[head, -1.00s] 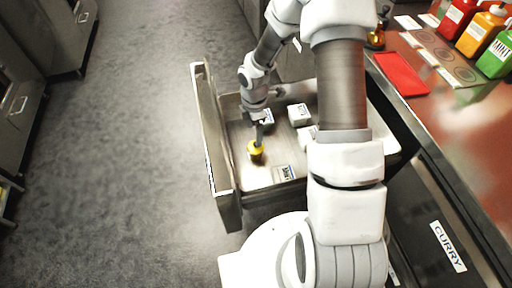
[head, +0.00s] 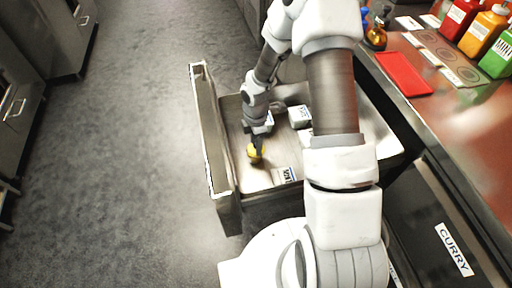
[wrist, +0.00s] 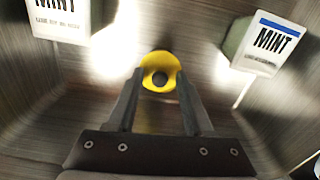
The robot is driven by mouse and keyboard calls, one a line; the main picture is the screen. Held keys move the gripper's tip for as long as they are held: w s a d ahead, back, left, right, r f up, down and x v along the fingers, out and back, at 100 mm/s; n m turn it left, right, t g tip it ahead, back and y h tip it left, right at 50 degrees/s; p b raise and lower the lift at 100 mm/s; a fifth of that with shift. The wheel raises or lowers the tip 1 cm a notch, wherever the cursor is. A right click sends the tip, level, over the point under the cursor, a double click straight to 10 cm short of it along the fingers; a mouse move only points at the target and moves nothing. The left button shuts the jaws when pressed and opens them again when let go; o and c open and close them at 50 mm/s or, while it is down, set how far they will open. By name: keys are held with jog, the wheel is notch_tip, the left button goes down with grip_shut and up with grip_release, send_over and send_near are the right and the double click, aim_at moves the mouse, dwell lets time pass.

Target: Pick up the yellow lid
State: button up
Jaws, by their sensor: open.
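The yellow lid (head: 254,158) lies on the floor of an open metal drawer (head: 233,172). In the wrist view the round yellow lid (wrist: 149,62) has a dark knob at its centre. My gripper (head: 256,143) is inside the drawer, pointing down at the lid. In the wrist view my gripper (wrist: 160,88) is open, with one finger on each side of the lid's lower part. Whether the fingers touch the lid cannot be told.
A white MINT box (wrist: 264,44) stands right of the lid in the wrist view, and another MINT box (wrist: 62,16) is at upper left. The drawer front (head: 212,130) rises left of my gripper. The counter (head: 450,110) is at right, with sauce bottles (head: 480,25).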

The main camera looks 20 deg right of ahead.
jog(key=c, duration=0.5)
grip_shut()
jog(key=shift+s+f, duration=0.1)
